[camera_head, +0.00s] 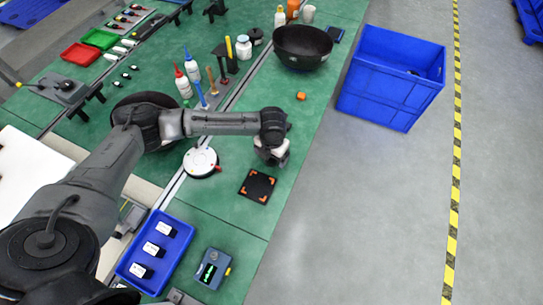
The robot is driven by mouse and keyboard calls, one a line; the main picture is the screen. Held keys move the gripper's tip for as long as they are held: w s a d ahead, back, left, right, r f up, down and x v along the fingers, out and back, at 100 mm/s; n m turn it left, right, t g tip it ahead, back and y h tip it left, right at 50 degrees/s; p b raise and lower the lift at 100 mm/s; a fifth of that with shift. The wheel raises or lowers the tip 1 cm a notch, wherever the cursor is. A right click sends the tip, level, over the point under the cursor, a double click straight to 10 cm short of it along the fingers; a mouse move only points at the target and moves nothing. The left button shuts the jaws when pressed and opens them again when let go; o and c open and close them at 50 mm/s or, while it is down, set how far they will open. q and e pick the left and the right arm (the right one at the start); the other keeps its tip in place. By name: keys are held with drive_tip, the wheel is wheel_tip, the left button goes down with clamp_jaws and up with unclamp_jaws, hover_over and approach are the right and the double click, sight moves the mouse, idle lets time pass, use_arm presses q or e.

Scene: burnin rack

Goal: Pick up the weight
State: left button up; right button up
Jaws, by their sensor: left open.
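My left arm reaches in from the left across the green bench. Its gripper (272,156) points down over the bench, just above and right of a black square pad with orange corner marks (258,186). The gripper is open; its fingers are small and partly hidden by the wrist. I cannot make out for certain which thing is the weight; it may be hidden under the gripper. A small orange block (301,96) lies on the bench beyond the gripper. My right gripper is not in view.
A white round device (200,162) lies left of the gripper. A blue tray (129,267) with small labelled parts and a handheld meter (213,268) are nearer. A black bowl (302,46) and bottles (183,83) stand farther back. A blue crate (378,105) stands right of the bench.

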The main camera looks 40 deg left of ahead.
use_arm(q)
drive_tip(key=c, duration=1.5)
drive_tip(key=shift+r, duration=0.1)
drive_tip(key=shift+c, duration=0.3)
